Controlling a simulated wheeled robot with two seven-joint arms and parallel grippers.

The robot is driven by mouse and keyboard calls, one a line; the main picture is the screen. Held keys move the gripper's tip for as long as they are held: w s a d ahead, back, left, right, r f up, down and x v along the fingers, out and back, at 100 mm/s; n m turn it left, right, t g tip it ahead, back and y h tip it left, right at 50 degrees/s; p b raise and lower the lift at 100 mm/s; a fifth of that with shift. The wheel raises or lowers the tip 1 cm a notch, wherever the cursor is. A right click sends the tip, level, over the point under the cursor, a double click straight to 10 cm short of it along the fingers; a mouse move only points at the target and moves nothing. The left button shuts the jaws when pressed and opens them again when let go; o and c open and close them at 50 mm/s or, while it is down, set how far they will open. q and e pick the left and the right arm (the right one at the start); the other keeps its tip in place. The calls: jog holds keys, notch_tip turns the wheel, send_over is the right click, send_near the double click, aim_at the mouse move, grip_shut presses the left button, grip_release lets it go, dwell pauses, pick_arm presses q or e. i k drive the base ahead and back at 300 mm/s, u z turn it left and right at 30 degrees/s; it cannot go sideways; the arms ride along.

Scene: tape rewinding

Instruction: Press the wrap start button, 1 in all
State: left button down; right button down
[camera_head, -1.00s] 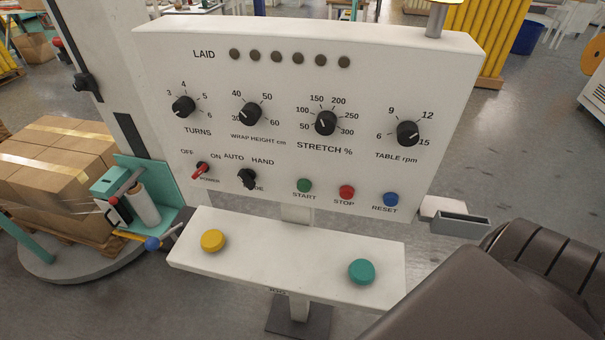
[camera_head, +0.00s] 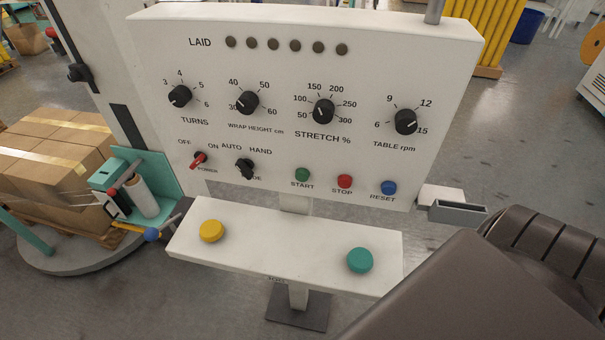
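The white control panel (camera_head: 300,95) stands upright in front of me. Its green START button (camera_head: 302,174) sits in the lower row, left of the red STOP button (camera_head: 344,181) and the blue RESET button (camera_head: 388,187). The red power switch (camera_head: 199,160) and the black AUTO/HAND knob (camera_head: 245,168) are further left. A row of LAID lamps is dark. A dark brown arm part of mine fills the lower right corner; no fingertips show. My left gripper is not in view.
A white shelf (camera_head: 290,262) below the panel carries a yellow button (camera_head: 211,231) and a teal button (camera_head: 359,260). A small grey tray (camera_head: 458,213) sticks out at the right. Wrapped cartons (camera_head: 60,150) stand on a round turntable at the left. Floor is bare between.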

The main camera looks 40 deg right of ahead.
aim_at(301, 175)
jog(key=z, duration=1.85)
jog(key=k, duration=1.1)
jog(key=u, duration=1.55)
jog(key=i, duration=0.5)
